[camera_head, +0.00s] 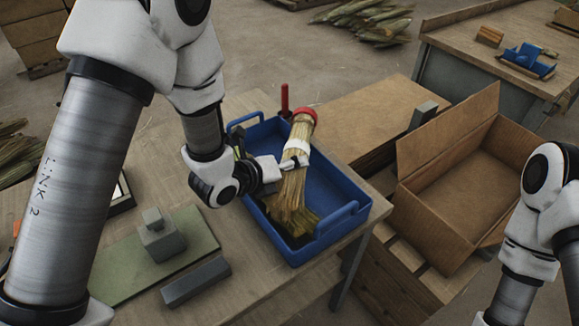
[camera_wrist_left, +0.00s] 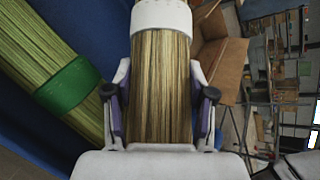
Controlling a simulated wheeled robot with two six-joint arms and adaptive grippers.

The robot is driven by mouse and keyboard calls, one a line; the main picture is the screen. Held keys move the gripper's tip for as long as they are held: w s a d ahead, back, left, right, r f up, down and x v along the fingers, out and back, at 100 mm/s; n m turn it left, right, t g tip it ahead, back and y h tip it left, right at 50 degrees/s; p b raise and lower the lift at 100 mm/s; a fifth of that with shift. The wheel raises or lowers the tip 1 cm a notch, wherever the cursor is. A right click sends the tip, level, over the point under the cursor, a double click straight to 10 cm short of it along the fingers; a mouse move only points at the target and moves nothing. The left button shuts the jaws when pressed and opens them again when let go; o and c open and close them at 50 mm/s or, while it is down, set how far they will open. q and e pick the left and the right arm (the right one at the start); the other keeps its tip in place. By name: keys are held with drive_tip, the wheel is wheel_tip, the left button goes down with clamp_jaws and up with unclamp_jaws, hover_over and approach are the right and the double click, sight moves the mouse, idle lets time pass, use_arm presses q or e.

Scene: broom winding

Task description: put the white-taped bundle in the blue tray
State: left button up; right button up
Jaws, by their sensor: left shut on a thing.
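The white-taped bundle (camera_head: 290,190) is a sheaf of straw-coloured bristles with a white band. My left gripper (camera_head: 292,164) is shut on it just below the band. In the left wrist view, the bundle (camera_wrist_left: 160,85) stands between the two fingers (camera_wrist_left: 160,105). The blue tray (camera_head: 345,190) is on the table, and the bundle is over its inside. I cannot tell whether the bundle touches the tray floor. A green-banded bundle (camera_wrist_left: 65,85) lies beside it in the left wrist view, against blue. My right gripper is out of view.
A red cap (camera_head: 303,113) and a red upright rod (camera_head: 284,98) show at the tray's far end. An open cardboard box (camera_head: 440,205) stands right of the tray. A green mat (camera_head: 115,265) with grey blocks (camera_head: 160,237) lies on the near left of the table.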

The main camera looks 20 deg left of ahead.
use_arm(q)
drive_tip(key=shift+f, duration=0.25)
drive_tip(key=o, duration=1.3)
drive_tip(key=shift+w+r, duration=0.1)
